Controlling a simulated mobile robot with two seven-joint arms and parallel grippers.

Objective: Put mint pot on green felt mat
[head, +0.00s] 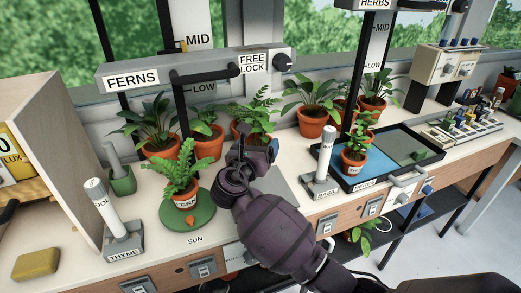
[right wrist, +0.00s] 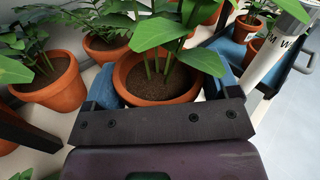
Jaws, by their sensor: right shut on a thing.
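My right gripper (head: 256,142) is in the middle of the bench, its arm coming in from the lower right. In the right wrist view its blue fingers are shut on a terracotta pot (right wrist: 155,92) with upright stems and broad green leaves. In the head view the gripper mostly hides this pot, and I see no label on it. A round green mat (head: 168,222) lies to the gripper's left. A fern pot (head: 185,196) with a white label stands on that mat. I cannot tell from a label which pot is mint. My left gripper is not in view.
A dark tray (head: 388,172) with blue and green panels stands right, with a small plant pot (head: 353,161) inside. The BASIL holder (head: 322,186) is beside it. The THYME holder (head: 124,243) and a yellow sponge (head: 37,263) are left. Several potted plants line the back.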

